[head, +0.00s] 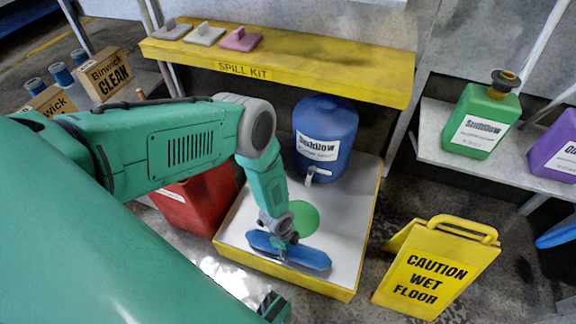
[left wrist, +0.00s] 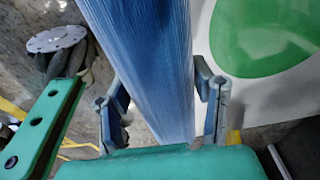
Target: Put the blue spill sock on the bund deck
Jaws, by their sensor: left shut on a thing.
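The blue spill sock (head: 310,258) is a long ribbed roll; it also shows large in the left wrist view (left wrist: 145,60). My left gripper (head: 284,241) is shut on it near its middle, with a finger on each side in the left wrist view (left wrist: 164,98). The bund deck (head: 345,205) is a pale tray with a yellow rim. The sock is over the deck's front part, lying crosswise near the front rim; I cannot tell whether it touches the deck. A flat green patch (head: 303,217) lies on the deck behind the sock. My right gripper is not in view.
A blue drum (head: 325,135) with a tap stands at the deck's back. A red bin (head: 200,198) is left of the deck, a yellow wet-floor sign (head: 430,275) right of it. A yellow spill kit shelf (head: 340,72) is behind. A green jug (head: 482,120) stands on the right shelf.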

